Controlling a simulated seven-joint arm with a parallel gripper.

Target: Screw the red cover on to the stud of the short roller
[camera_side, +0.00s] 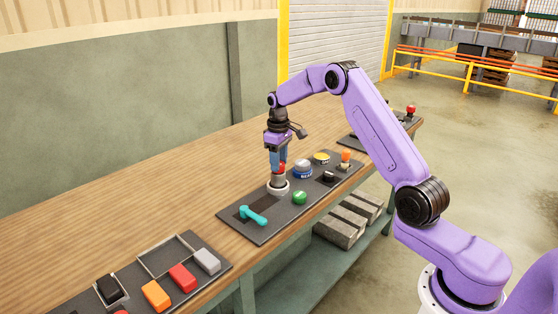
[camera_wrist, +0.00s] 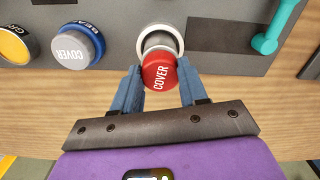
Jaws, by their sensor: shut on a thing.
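The red cover (camera_wrist: 158,72), with COVER written on it, is between the two blue fingers of my gripper (camera_wrist: 160,88) in the wrist view. My gripper (camera_side: 277,167) is shut on it and points down at the board. The red cover (camera_side: 282,168) shows as a small red patch by the fingertips in the side view. Below it is a short grey cylinder (camera_side: 278,181), likely the short roller, upright in a white ring (camera_side: 278,189). The white ring (camera_wrist: 178,36) also shows in the wrist view. The stud is hidden; I cannot tell whether the cover's thread is engaged.
On the dark board (camera_side: 262,232) are a teal handle (camera_side: 253,215), a green knob (camera_side: 300,197), a grey cover on a blue base (camera_side: 303,169), a yellow disc (camera_side: 321,157) and an orange-topped part (camera_side: 346,155). Coloured blocks (camera_side: 182,277) lie front left. Bare wood lies behind.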

